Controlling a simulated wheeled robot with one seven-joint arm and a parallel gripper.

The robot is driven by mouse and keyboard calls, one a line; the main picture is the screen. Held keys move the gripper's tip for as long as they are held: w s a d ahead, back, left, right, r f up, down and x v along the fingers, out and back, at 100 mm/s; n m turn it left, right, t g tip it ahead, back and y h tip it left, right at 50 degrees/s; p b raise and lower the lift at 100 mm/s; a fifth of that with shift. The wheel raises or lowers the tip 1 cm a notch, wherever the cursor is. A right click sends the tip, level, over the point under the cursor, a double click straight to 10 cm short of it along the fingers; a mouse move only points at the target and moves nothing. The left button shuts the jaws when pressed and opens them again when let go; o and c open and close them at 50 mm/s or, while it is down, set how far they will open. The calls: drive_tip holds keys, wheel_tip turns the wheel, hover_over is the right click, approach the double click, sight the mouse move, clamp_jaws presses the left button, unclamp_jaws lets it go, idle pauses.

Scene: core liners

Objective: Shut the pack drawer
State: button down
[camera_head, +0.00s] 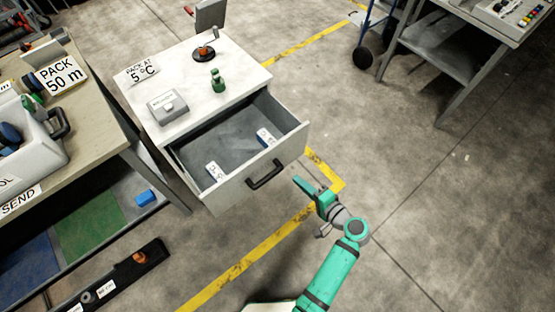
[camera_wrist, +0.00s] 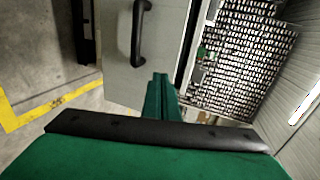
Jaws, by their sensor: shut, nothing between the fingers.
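The pack drawer (camera_head: 243,184) stands pulled out of the white cabinet (camera_head: 232,78), with its black handle (camera_head: 265,174) on the front face. Two small white-and-blue packs lie inside, one near the front left (camera_head: 215,171) and one at the right (camera_head: 266,138). My gripper (camera_head: 305,186) is shut and empty, a little to the right of the drawer front and apart from the handle in the head view. In the wrist view, the shut green fingers (camera_wrist: 160,88) point toward the drawer front (camera_wrist: 117,77); the dark handle (camera_wrist: 138,32) is above and left of them.
On the cabinet top are a grey box (camera_head: 167,107), a green bottle-like object (camera_head: 217,80) and a sign (camera_head: 137,73). A workbench (camera_head: 95,125) stands at the left. A shelved table (camera_head: 455,60) stands at the upper right. The floor right of the drawer is open.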

approach(271, 154)
drive_tip(key=x, duration=0.5)
drive_tip(key=shift+s+f, duration=0.1)
drive_tip(key=shift+f, duration=0.05)
drive_tip(key=shift+w+a, duration=0.35)
drive_tip(key=shift+w, duration=0.1)
